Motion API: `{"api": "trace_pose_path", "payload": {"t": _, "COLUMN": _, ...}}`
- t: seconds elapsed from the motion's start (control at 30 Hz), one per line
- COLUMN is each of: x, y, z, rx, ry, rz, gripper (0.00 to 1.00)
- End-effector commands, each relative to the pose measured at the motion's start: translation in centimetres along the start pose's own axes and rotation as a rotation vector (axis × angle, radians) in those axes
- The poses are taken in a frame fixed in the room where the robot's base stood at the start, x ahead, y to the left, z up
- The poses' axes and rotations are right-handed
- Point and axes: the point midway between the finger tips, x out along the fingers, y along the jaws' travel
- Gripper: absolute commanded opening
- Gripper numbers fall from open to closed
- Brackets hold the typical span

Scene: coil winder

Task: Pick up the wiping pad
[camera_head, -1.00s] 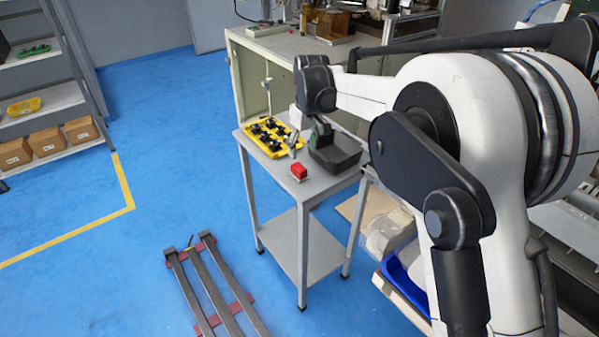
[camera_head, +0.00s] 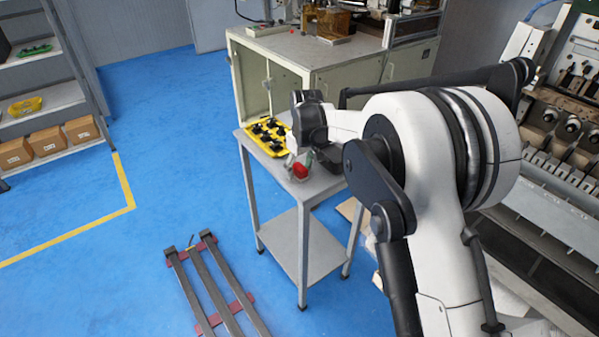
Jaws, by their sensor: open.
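A small red block (camera_head: 301,172), which seems to be the wiping pad, lies on the top of a small grey table (camera_head: 322,183). My gripper (camera_head: 300,162) is open and points down right at the red block. One finger shows at its left and one at its right. From this angle I cannot tell whether the fingers touch it or how far above the table they are. My wrist and arm cover the table top to the right.
A yellow tray (camera_head: 266,138) with several black parts lies at the table's back left. A dark bin (camera_head: 334,158) is mostly hidden behind my arm. A light cabinet (camera_head: 300,75) stands behind the table. A low metal frame (camera_head: 215,290) lies on the blue floor.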

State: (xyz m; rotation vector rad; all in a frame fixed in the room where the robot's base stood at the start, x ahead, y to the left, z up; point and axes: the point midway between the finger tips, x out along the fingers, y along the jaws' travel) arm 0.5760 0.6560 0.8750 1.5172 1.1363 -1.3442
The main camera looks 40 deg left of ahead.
Motion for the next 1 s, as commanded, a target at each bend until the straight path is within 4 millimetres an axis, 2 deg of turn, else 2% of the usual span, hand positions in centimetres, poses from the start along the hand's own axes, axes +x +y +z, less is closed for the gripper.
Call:
{"api": "trace_pose_path", "payload": {"t": 0.1, "x": 0.0, "y": 0.0, "z": 0.0, "rx": 0.0, "ry": 0.0, "rz": 0.0, "gripper": 0.45}}
{"api": "trace_pose_path", "payload": {"t": 0.43, "x": 0.0, "y": 0.0, "z": 0.0, "rx": 0.0, "ry": 0.0, "rz": 0.0, "gripper": 0.01}}
{"api": "trace_pose_path", "payload": {"t": 0.77, "x": -0.3, "y": 0.0, "z": 0.0, "rx": 0.0, "ry": 0.0, "rz": 0.0, "gripper": 0.0}}
{"api": "trace_pose_path", "payload": {"t": 0.87, "x": -0.9, "y": 0.0, "z": -0.1, "rx": 0.0, "ry": 0.0, "rz": 0.0, "gripper": 0.0}}
{"api": "trace_pose_path", "payload": {"t": 1.0, "x": -2.6, "y": 0.0, "z": -0.3, "rx": 0.0, "ry": 0.0, "rz": 0.0, "gripper": 0.0}}
